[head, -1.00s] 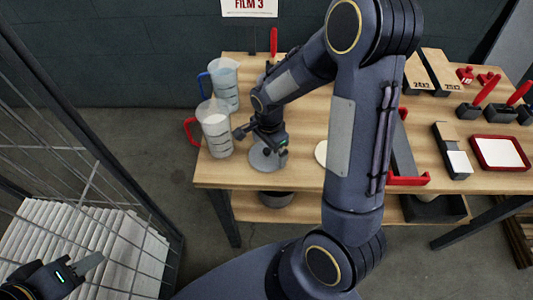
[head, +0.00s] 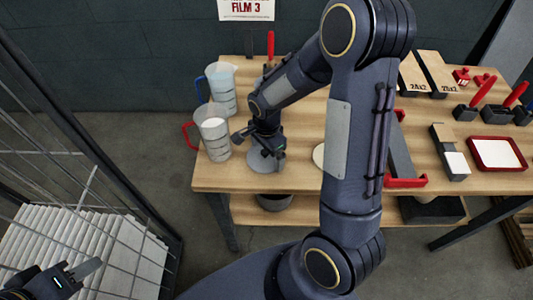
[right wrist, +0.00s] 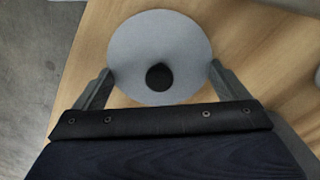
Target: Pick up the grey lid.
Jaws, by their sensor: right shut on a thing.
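The grey lid (right wrist: 160,35) is a flat round disc with a black knob in the right wrist view. In the head view the lid (head: 262,163) is partly covered by my right gripper (head: 262,148), near the table's front left part. My right gripper (right wrist: 161,70) has a finger on each side of the lid, at its rim, and is shut on it. I cannot tell whether the lid touches the table. My left gripper (head: 86,268) is at the lower left of the head view, far from the lid; its jaw opening is unclear.
Two measuring jugs, one with a red handle (head: 213,138) and one with a blue handle (head: 222,88), stand left of my right gripper. A pale disc (head: 319,156) lies to the right. A red-rimmed tray (head: 497,153) is further right. A wire cage (head: 95,190) with white filters is at left.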

